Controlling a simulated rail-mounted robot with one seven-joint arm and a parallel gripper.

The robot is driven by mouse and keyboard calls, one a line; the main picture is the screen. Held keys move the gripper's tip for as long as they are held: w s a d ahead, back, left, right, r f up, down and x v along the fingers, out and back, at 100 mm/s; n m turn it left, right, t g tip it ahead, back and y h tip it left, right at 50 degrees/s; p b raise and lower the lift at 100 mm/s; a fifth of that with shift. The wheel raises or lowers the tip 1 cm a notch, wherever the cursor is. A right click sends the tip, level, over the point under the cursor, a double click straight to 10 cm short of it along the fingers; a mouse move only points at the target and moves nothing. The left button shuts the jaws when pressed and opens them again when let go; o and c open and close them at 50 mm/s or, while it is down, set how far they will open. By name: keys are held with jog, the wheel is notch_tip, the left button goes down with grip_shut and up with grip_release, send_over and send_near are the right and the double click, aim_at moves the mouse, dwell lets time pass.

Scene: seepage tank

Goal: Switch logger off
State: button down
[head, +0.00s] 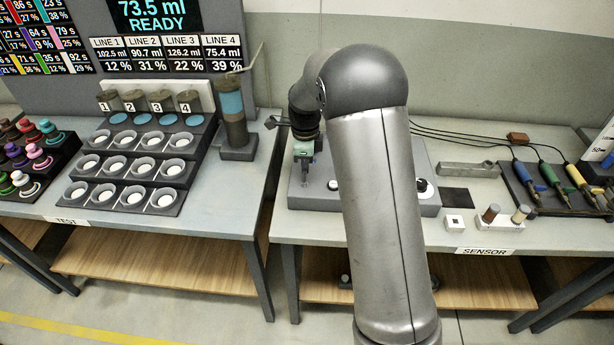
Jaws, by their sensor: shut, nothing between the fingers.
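A grey box with knobs (430,207) stands on the sensor table, mostly hidden behind my arm. No label on it is readable, so I cannot tell for certain that it is the logger. A dark round knob with a white mark (421,185) shows on its right part, and a small white round part (333,185) shows on its left part. My gripper (304,177) is shut and empty, pointing down over the left part of the box. I cannot tell whether its tips touch anything.
Left stands the test table (190,225) with a stepped rack of white-centred cups (135,195) and a dark cylinder (233,115). Right of the box lie a grey bar (468,169), a sensor block with two cylinders (498,224) and coloured-handled probes (550,176) with cables.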

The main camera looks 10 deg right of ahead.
jog(key=shift+s+a, duration=0.25)
jog(key=shift+s, duration=0.55)
notch_tip(320, 180, up, 7)
jog(key=p, duration=0.4)
jog(key=shift+w, duration=0.3)
jog(key=shift+d, duration=0.1)
jog(key=shift+s+r, duration=0.2)
jog(key=s+r+n, duration=0.7)
jog(key=s+n, duration=0.2)
jog(key=s, duration=0.4)
jog(key=s+n+t, duration=0.1)
jog(key=s+n, duration=1.1)
jog(key=s, duration=0.7)
jog(key=shift+d+f, duration=0.25)
jog(key=shift+d, duration=0.2)
